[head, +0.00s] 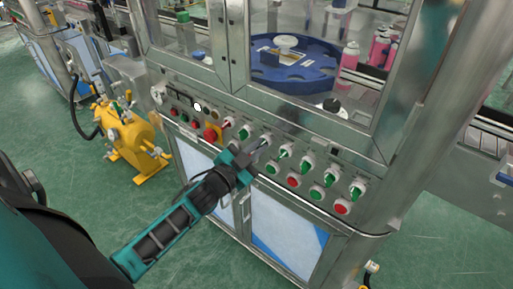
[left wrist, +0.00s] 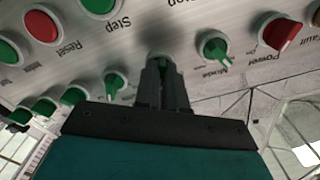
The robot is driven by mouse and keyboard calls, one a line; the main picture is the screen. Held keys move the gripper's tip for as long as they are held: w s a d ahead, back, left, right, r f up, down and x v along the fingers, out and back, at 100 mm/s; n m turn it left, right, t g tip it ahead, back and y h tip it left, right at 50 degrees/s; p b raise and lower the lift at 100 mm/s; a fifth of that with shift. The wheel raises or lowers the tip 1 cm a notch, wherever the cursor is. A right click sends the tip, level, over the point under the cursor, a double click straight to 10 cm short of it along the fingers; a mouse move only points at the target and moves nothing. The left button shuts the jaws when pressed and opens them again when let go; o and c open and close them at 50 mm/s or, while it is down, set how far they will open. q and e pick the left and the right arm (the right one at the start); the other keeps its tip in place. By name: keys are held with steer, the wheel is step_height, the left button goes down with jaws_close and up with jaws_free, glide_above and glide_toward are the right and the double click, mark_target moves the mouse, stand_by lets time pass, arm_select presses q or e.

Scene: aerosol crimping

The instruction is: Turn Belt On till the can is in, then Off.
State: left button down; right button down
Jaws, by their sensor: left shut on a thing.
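The control panel (head: 290,165) carries a row of rotary knobs. My left gripper (head: 260,146) reaches it from the lower left and is shut on the knob beside the green Mode knob (left wrist: 214,47). The gripper also shows in the left wrist view (left wrist: 164,88), where its fingers cover most of the held knob (left wrist: 160,60). That knob's label is hidden, so I cannot read whether it says Belt. A pink can (head: 349,56) stands behind the glass, just right of the blue rotary plate (head: 295,82). My right gripper is not in view.
The red Power knob (left wrist: 280,35) is beyond Mode. Several green knobs (head: 307,163) continue along the row, close to the gripper. Red and green push buttons (head: 292,181) lie below them. A yellow machine (head: 128,140) stands at the left on the open green floor.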

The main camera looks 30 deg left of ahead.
arm_select(q)
steer(key=c, duration=1.2)
jaws_free()
steer(key=shift+s, duration=0.1)
steer(key=s, duration=0.8)
steer(key=s+a, duration=0.1)
steer(key=s, duration=0.3)
steer(key=shift+s, duration=0.3)
steer(key=s+d+f+n+g, duration=0.1)
steer(key=d+f+g, duration=0.1)
steer(key=d+f, duration=0.2)
steer(key=s+d+f+n+g, duration=0.2)
steer(key=d+f, duration=0.2)
steer(key=d, duration=0.1)
steer(key=s+d+f+n+g, duration=0.1)
steer(key=d+f+g, duration=0.2)
steer(key=d+f, duration=0.1)
steer(key=shift+s+d+f, duration=0.2)
steer(key=shift+s+f, duration=0.2)
